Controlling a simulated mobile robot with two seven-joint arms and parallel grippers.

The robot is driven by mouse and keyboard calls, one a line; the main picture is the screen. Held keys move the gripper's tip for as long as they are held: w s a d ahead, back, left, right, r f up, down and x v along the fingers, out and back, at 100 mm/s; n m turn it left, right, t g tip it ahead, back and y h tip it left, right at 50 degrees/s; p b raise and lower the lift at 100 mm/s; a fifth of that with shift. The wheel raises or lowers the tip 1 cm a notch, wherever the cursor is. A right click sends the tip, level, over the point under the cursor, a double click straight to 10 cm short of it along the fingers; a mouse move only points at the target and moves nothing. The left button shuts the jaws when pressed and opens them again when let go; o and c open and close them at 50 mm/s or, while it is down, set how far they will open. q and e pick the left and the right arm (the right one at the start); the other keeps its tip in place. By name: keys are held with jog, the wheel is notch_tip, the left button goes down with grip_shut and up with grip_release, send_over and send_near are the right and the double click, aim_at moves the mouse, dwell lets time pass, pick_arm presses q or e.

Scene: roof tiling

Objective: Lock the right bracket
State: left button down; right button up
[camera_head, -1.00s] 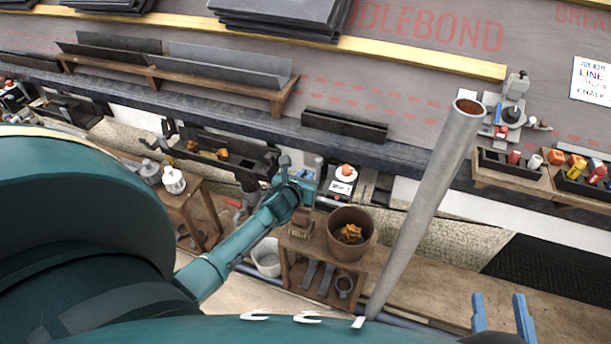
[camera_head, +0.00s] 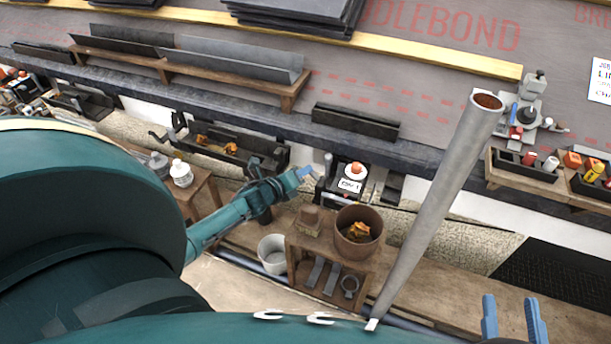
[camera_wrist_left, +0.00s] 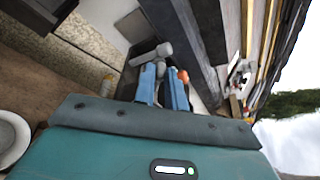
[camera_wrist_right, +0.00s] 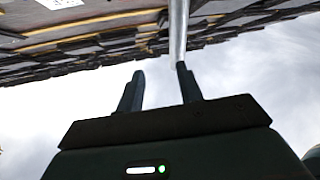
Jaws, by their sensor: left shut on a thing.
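My left gripper (camera_head: 306,173) reaches in beside a dark unit (camera_head: 329,192) that carries a white label and an orange-red knob (camera_head: 356,170). A short grey upright lever (camera_head: 328,161) stands at this unit's left side. In the left wrist view, the two blue fingers (camera_wrist_left: 163,88) are close together around a grey round-ended handle (camera_wrist_left: 164,50), with the orange knob (camera_wrist_left: 183,76) just beyond. Which part is the right bracket's lock I cannot tell. My right gripper (camera_head: 512,318) is open and empty at the lower right; it also shows in the right wrist view (camera_wrist_right: 158,88).
A tall grey pipe (camera_head: 440,205) rises in front of the bench. A rusty bucket (camera_head: 357,243) stands on a small wooden stand, with a white bucket (camera_head: 272,252) beside it. A dark gutter piece (camera_head: 356,121) lies behind on the roof ledge. Trays of coloured parts (camera_head: 525,171) sit right.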

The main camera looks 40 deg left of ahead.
pick_arm(q)
jog(key=shift+s+a+f+n+t+h+b, duration=0.15)
jog(key=shift+f+n+t+h+b, duration=0.35)
jog(key=shift+n+b, duration=0.75)
jog(key=shift+w+a+f+n+t+h+b, duration=0.15)
jog(key=shift+a+f+n+t+b, duration=0.3)
jog(key=shift+n+b, duration=0.8)
jog(key=shift+s+a+f+n+t+h+b, duration=0.15)
jog(key=shift+f+n+t+h+b, duration=0.25)
jog(key=shift+f+n+b, duration=0.6)
pick_arm(e)
jog(key=shift+w+a+r+n+t+y+b, duration=0.1)
jog(key=shift+w+r+n+t+y, duration=0.25)
jog(key=shift+r+y, duration=0.45)
jog(key=shift+w+a+r+n+t+y+b, duration=0.1)
jog(key=shift+r+n+t+y, duration=0.35)
jog(key=shift+r+y, duration=0.25)
jog(key=shift+w+r+n+t+y+b, duration=0.1)
jog(key=shift+w+r+n+t+y, duration=0.2)
jog(key=shift+r+n+y, duration=0.35)
pick_arm(q)
jog(key=shift+d+r, duration=0.1)
jog(key=shift+r, duration=0.1)
pick_arm(e)
jog(key=shift+r, duration=0.25)
pick_arm(q)
jog(key=c, duration=1.4)
grip_release()
jog(key=shift+c, duration=0.2)
